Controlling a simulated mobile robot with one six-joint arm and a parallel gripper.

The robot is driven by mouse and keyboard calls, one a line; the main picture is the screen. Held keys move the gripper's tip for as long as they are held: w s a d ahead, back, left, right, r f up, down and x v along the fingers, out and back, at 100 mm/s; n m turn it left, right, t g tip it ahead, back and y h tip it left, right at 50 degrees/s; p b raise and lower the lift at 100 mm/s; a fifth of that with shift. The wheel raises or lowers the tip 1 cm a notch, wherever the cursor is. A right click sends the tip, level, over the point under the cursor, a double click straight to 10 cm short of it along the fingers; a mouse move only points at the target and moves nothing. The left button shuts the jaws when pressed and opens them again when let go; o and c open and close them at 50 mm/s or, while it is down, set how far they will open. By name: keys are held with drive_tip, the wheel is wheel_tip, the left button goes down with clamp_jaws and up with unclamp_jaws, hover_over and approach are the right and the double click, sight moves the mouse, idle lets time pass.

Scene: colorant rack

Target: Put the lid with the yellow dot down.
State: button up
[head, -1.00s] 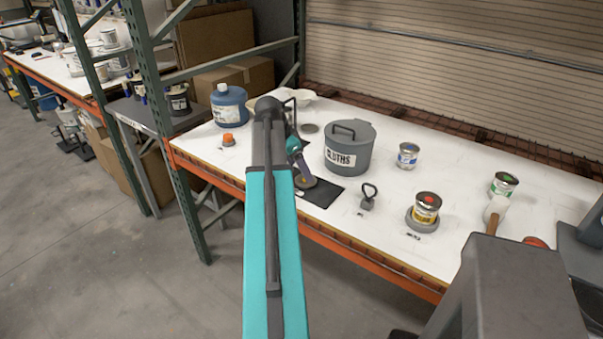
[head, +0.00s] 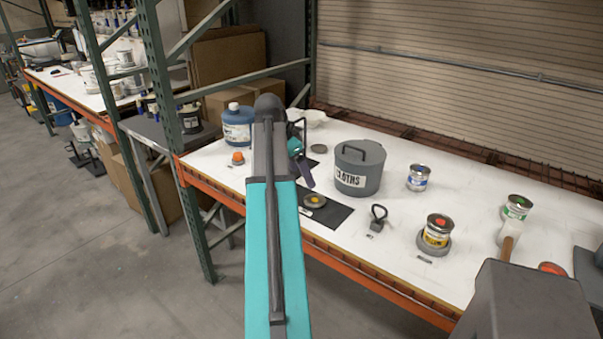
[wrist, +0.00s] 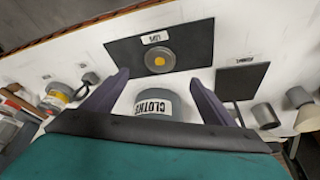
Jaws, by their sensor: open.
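The lid with the yellow dot (head: 314,200) lies flat on a black mat (head: 335,215) near the front edge of the table. In the wrist view the round grey lid (wrist: 160,61) shows whole, its yellow dot facing up, on the mat (wrist: 122,53) beside a small label. My gripper (head: 307,172) is above the lid and apart from it. In the wrist view my two purple fingers (wrist: 158,78) are spread wide with nothing between them. My arm hides part of the gripper in the head view.
A grey CLOTHS bin (head: 361,168) stands just right of the mat. A weight with a loop handle (head: 377,220), a yellow-labelled can (head: 437,231) and a blue-labelled can (head: 418,178) stand further right. A blue jug (head: 237,125) stands at the left.

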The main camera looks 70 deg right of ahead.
idle(0.5)
